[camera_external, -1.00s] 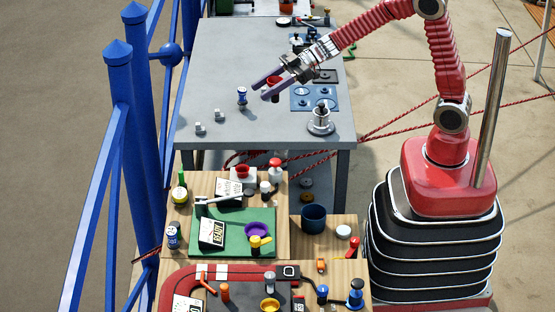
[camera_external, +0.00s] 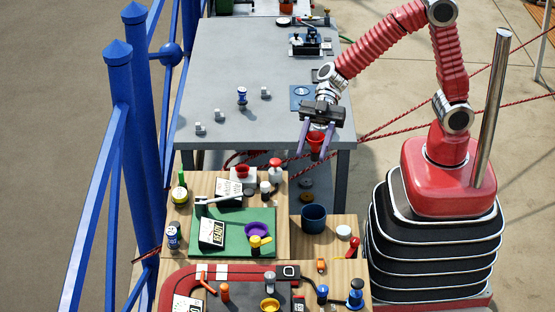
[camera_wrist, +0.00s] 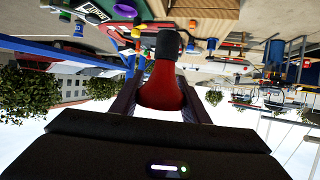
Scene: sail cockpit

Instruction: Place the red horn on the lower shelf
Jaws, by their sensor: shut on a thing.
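The red horn (camera_external: 315,143) is between the two purple fingers of my gripper (camera_external: 315,153), which is shut on it. It hangs in the air near the front right edge of the grey table (camera_external: 215,80). In the wrist view the red horn (camera_wrist: 162,88) shows with its flared end between the fingers and a dark bulb at the other end. Below the tabletop, a shadowed lower level (camera_external: 312,178) with small round things shows partly; I cannot tell if it is the lower shelf.
A blue post railing (camera_external: 125,150) runs along the left. Wooden boards in front carry a green mat (camera_external: 232,245), a dark blue cup (camera_external: 313,217), a red cup-like thing (camera_external: 243,171) and several small objects. Small fittings stand on the grey table. Red ropes (camera_external: 400,125) cross at the right.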

